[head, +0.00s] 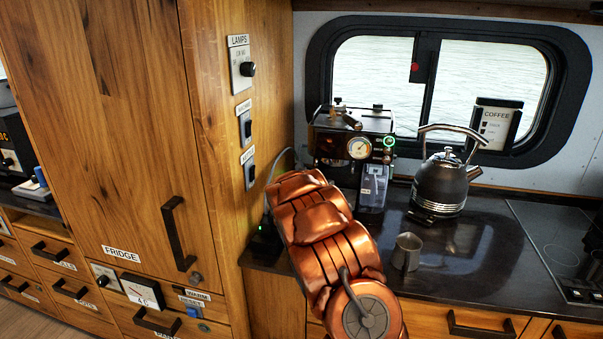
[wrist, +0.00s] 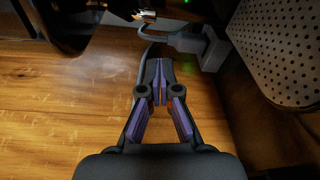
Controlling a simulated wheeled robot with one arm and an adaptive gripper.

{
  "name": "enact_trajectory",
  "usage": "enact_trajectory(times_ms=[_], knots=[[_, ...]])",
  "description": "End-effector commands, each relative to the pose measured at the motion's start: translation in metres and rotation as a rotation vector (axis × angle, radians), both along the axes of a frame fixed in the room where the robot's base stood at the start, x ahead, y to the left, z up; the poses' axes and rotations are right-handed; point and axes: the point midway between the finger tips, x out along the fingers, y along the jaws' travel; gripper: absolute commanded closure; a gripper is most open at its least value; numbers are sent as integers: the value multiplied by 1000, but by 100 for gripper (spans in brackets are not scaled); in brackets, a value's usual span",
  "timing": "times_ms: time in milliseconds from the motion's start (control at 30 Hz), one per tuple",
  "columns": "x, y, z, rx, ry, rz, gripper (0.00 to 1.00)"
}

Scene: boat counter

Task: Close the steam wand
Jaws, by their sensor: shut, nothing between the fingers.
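The black espresso machine (head: 335,135) stands on the dark counter against the wooden cabinet wall, with a round gauge (head: 360,148) on its front and a green-lit ring (head: 388,141) beside it. My copper-coloured arm covers its lower left side. I cannot pick out the steam wand for certain in either view. My gripper is hidden behind the arm in the head view. In the wrist view my gripper (wrist: 160,66) is shut and empty, its tips together in front of the wooden surface, close to a thin dark cable.
In the wrist view a perforated grey panel (wrist: 283,55) is close on the right, with a grey plug (wrist: 197,43) beside it. A kettle (head: 441,185) and a metal jug (head: 407,251) stand right of my arm.

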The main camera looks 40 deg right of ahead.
Motion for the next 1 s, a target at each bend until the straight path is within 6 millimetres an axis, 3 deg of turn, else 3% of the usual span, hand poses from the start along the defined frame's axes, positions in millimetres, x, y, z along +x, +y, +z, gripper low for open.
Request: enact_trajectory(times_ms=[500,1000], knots=[[-51,19,2,0,2,2,100],[-70,25,4,1,1,3,100]])
